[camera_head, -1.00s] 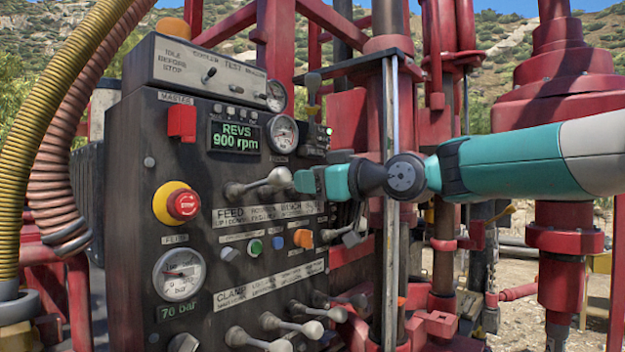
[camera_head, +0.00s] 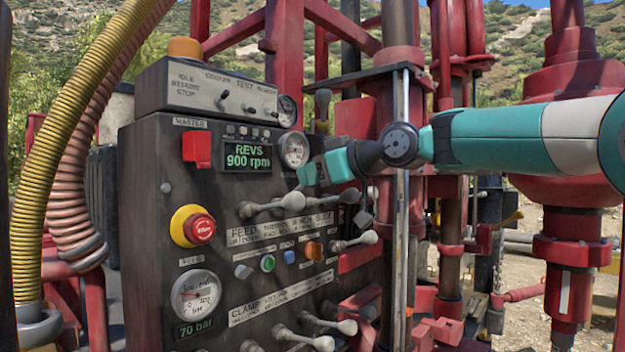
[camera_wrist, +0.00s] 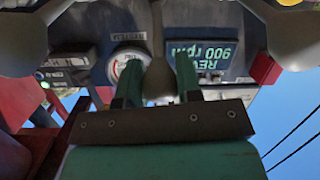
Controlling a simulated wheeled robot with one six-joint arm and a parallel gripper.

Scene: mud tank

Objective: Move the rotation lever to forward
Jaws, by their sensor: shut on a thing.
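My gripper (camera_head: 305,180) is at the upper lever row of the dark control panel (camera_head: 150,250). In the wrist view my gripper (camera_wrist: 158,88) is shut on a grey lever knob (camera_wrist: 158,82), whose shaft rises to the picture's top. This held lever stands between two neighbouring knobs, so it appears to be the rotation lever; in the head view my fingers hide its end. The left neighbour's knob (camera_head: 293,201) and the right neighbour's knob (camera_head: 350,196) sit lower than my fingertips. The label strip (camera_head: 280,228) under the row starts with FEED; the rest is blurred.
A rev display (camera_head: 247,157) and a round gauge (camera_head: 294,150) are just above my gripper. A red stop button (camera_head: 200,229) is at left. More levers (camera_head: 322,343) stick out below. A vertical steel rod (camera_head: 401,260) stands close by my wrist.

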